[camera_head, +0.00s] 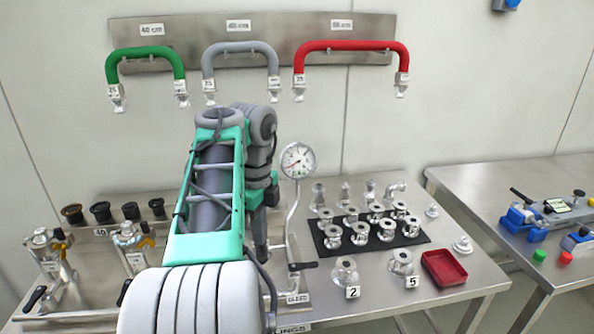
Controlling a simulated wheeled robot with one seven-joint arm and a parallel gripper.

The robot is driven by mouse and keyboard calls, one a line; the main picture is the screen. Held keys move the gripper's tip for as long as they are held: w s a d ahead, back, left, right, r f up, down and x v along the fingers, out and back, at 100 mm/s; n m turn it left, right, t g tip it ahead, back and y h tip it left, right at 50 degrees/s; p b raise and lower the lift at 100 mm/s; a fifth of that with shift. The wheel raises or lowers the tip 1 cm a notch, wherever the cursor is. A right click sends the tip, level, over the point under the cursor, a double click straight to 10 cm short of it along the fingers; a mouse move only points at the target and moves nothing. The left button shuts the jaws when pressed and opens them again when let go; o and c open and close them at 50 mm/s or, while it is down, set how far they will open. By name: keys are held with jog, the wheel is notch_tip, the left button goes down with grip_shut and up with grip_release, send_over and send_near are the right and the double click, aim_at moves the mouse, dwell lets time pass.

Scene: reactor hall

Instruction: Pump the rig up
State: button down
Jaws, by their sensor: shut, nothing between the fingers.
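The rig stands on the steel bench (455,285). Its round pressure gauge (298,160) sits on a bent metal pipe, with the needle too small to read surely. A black lever (303,266) is at the pipe's foot, above a plate that seems to read BLEED (297,298). My green and grey arm reaches over the bench and hides much of the rig's middle. My gripper (261,258) points down just left of the gauge pipe. It is partly hidden behind my arm and looks shut and empty. I cannot tell whether it touches anything. No pump handle can be made out.
Metal valves (133,245) with yellow and black handles stand at left. Several fittings stand on a black mat (418,238), near a red tray (444,267). Green, grey and red hoses (350,45) hang on the wall. A second table (520,170) stands at right.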

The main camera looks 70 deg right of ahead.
notch_tip(320, 180, up, 4)
jog(key=p, duration=0.2)
jog(key=shift+f+p, duration=0.1)
jog(key=shift+p, duration=0.2)
jog(key=shift+f, duration=0.25)
notch_tip(320, 180, down, 6)
jog(key=b, duration=0.6)
jog(key=shift+b, duration=0.35)
notch_tip(320, 180, up, 6)
jog(key=p, duration=0.6)
